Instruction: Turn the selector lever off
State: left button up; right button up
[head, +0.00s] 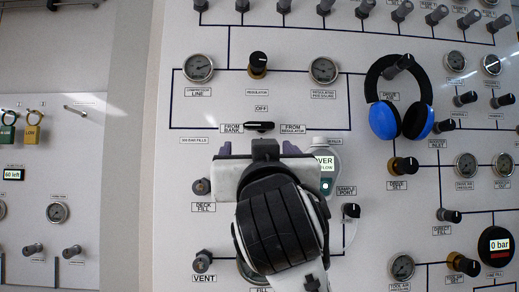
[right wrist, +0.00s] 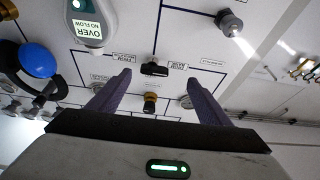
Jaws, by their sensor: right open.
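The selector lever (head: 259,126) is a black bar lying horizontally on the white panel, between the FROM BANK label (head: 231,128) and the FROM REGULATOR label (head: 293,128). The OFF label (head: 261,108) is above it, so the lever is not pointing at OFF. My right gripper (head: 258,150) is open just below the lever in the head view. In the right wrist view the lever (right wrist: 154,69) appears ahead, between and slightly beyond the two purple fingertips (right wrist: 160,78), with no visible contact. My left gripper is in neither view.
A regulator knob (head: 258,64) and gauges (head: 198,68) are above the lever. A grey tag reading OVER, NO FLOW (head: 324,160) is right of my gripper. Blue headphones (head: 384,120) hang at right. The DECK FILL knob (head: 201,187) is left of my wrist.

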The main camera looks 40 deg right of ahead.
aim_at(259, 127)
jog(key=shift+m+h, duration=0.3)
jog(key=shift+h, duration=0.1)
jog(key=p+x, duration=0.1)
jog(key=x, duration=0.2)
jog(key=r+p+x, duration=0.1)
jog(key=x, duration=0.2)
jog(key=s+r+p+x, duration=0.1)
jog(key=x, duration=0.2)
jog(key=shift+d, duration=0.15)
jog(key=shift+w+d+r, duration=0.1)
jog(key=shift+w+d, duration=0.25)
jog(key=shift+w, duration=0.2)
jog(key=c, duration=1)
jog(key=shift+c, duration=0.2)
